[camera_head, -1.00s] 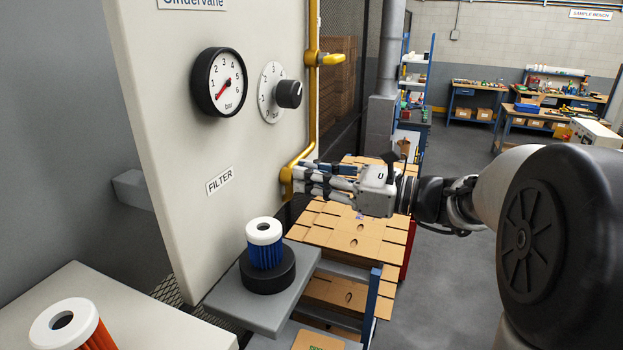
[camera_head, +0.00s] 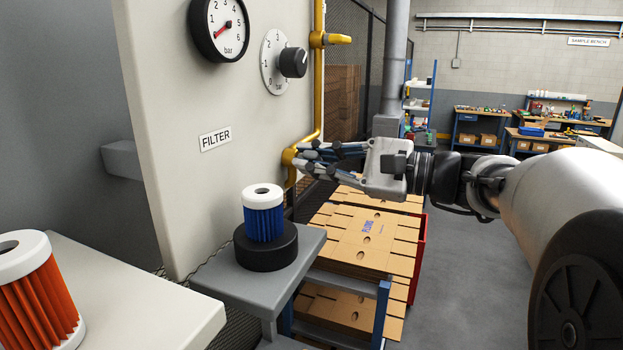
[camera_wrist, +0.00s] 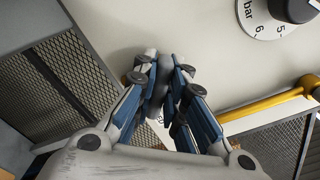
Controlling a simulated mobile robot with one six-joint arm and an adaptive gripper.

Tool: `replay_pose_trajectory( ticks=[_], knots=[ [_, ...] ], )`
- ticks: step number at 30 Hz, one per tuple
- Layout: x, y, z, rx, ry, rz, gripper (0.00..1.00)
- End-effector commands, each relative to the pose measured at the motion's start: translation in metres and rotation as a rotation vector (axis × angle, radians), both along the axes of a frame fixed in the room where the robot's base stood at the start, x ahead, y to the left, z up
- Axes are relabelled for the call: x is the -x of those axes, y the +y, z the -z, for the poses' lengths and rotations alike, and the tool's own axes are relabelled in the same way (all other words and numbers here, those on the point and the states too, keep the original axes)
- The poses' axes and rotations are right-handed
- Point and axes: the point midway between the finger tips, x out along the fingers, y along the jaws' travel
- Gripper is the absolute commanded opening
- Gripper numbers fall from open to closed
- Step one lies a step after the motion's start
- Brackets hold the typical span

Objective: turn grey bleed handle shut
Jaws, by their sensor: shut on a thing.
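My gripper (camera_head: 302,158) reaches in from the right to the lower end of the yellow pipe, beside the panel. In the wrist view its fingers (camera_wrist: 166,72) are closed together around a grey piece (camera_wrist: 171,78), which I take to be the grey bleed handle. The fingers cover most of it, so its angle cannot be told. The yellow pipe (camera_head: 318,95) runs down the panel's right edge and bends toward the fingertips; it also shows in the wrist view (camera_wrist: 262,106).
The panel (camera_head: 160,70) carries a gauge (camera_head: 219,25) and a black knob (camera_head: 293,62). A blue filter (camera_head: 264,218) stands on a black base (camera_head: 265,250) below; an orange filter (camera_head: 45,300) is at left. Flat cardboard (camera_head: 362,240) lies on a rack below my gripper.

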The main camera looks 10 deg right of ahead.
Motion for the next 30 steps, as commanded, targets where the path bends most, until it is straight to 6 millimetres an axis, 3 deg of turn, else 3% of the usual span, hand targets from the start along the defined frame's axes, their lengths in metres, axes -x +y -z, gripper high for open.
replay_pose_trajectory(
  ticks=[15, 30],
  knots=[
    [0.0012, 0.0008, 0.0071, 0.272, -0.375, 0.0, 0.0],
    [0.0012, 0.0009, 0.0057, 0.399, -0.548, -0.001, 0.0]
  ],
)
